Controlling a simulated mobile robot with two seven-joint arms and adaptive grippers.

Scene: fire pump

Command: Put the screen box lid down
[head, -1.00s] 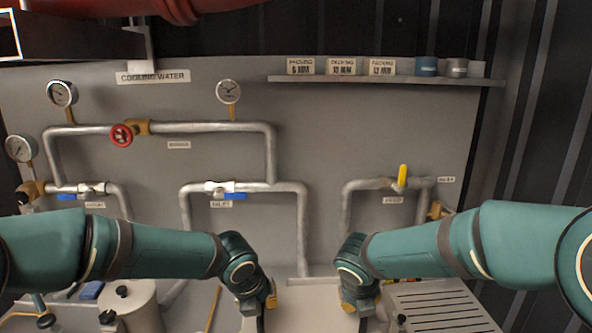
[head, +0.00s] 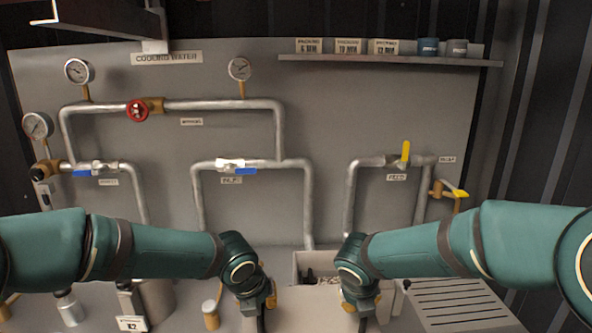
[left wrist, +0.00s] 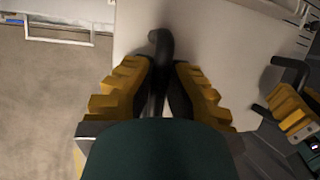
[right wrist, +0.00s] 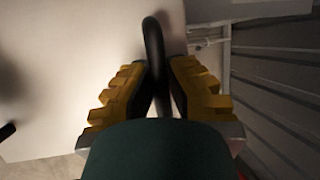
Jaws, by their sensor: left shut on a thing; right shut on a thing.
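The screen box lid (head: 305,312) is a pale flat panel between my two grippers, low in the head view. It also fills much of the left wrist view (left wrist: 215,35) and the right wrist view (right wrist: 85,60). My left gripper (left wrist: 162,80) is shut on one black bar handle of the lid. My right gripper (right wrist: 158,80) is shut on the other black handle. Beyond the lid, the screen box (head: 306,258) stands open at the top, with small contents visible inside. The fingertips are mostly hidden in the head view.
A slatted pale surface (head: 455,305) lies to the right. At lower left stand a labelled container (head: 155,300), a small bottle (head: 70,308) and a brass-coloured fitting (head: 211,314). Pipes with valves (head: 245,163) and a shelf (head: 390,60) are on the back panel.

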